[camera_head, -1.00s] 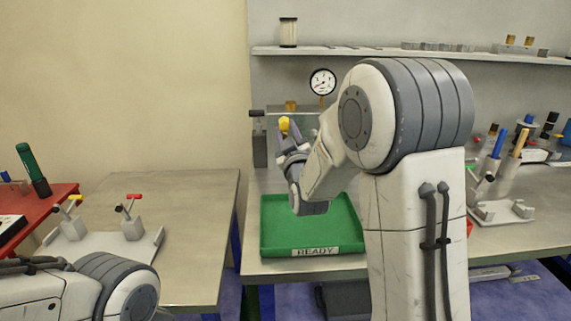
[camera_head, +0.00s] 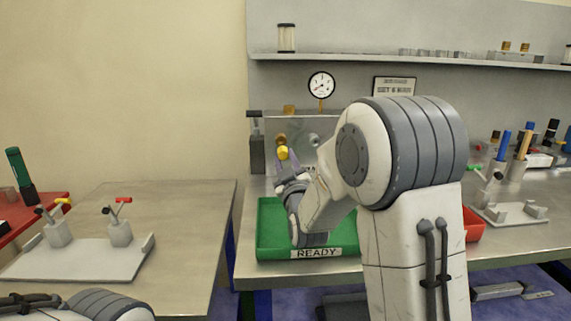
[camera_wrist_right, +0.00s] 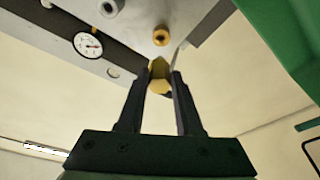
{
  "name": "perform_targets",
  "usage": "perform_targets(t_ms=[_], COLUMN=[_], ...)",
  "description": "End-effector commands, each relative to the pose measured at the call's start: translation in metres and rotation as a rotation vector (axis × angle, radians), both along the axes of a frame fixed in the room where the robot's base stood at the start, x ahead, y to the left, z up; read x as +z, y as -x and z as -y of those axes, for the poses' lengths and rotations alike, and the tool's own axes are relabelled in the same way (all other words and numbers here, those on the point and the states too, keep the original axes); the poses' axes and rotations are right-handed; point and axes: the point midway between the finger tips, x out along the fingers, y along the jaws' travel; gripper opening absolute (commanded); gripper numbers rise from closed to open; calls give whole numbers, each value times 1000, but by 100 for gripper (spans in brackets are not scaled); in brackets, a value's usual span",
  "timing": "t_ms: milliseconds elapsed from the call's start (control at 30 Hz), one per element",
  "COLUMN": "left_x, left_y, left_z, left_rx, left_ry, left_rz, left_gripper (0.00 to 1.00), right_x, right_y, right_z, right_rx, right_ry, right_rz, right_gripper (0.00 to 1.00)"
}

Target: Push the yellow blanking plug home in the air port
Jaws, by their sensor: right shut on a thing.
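The yellow plug (camera_head: 283,153) is held between the fingertips of my right gripper (camera_head: 287,163), in front of a grey metal block (camera_head: 299,126) at the back of the bench. In the right wrist view the plug (camera_wrist_right: 159,86) sits between the two dark fingers of the gripper (camera_wrist_right: 161,80), its tip pointing at the block. A brass-coloured round port (camera_wrist_right: 160,37) lies just beyond the tip, with a visible gap in that view. The same port (camera_head: 280,139) shows just above the plug in the head view. My left gripper is out of view.
A green tray (camera_head: 270,243) labelled READY lies below my right gripper. A pressure gauge (camera_head: 321,85) stands above the block, which also has a grey port (camera_head: 314,139). A shelf (camera_head: 400,60) runs above. The left table (camera_head: 180,215) has free room.

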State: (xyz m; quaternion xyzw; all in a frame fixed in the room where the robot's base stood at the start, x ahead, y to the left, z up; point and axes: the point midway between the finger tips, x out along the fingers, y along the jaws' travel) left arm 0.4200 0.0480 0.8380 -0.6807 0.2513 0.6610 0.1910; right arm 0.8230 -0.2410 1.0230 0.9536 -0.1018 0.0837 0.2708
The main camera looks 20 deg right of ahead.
Motion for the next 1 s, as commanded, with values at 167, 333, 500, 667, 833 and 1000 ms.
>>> perform_targets(t_ms=[167,333,500,667,833,1000], left_x=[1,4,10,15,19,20], left_y=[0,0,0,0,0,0], left_z=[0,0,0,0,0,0], left_rx=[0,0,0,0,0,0], left_ry=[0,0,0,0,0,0], left_rz=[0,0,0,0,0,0], left_gripper=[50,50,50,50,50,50], right_x=[1,1,1,2,1,0], right_y=[-1,-9,-24,-38,-49,-55], right_z=[0,3,7,11,14,16], right_rx=[0,0,-1,0,0,0], right_ry=[0,0,0,1,0,0], right_rz=[0,-1,-2,0,0,-1], right_gripper=[0,0,0,0,0,0])
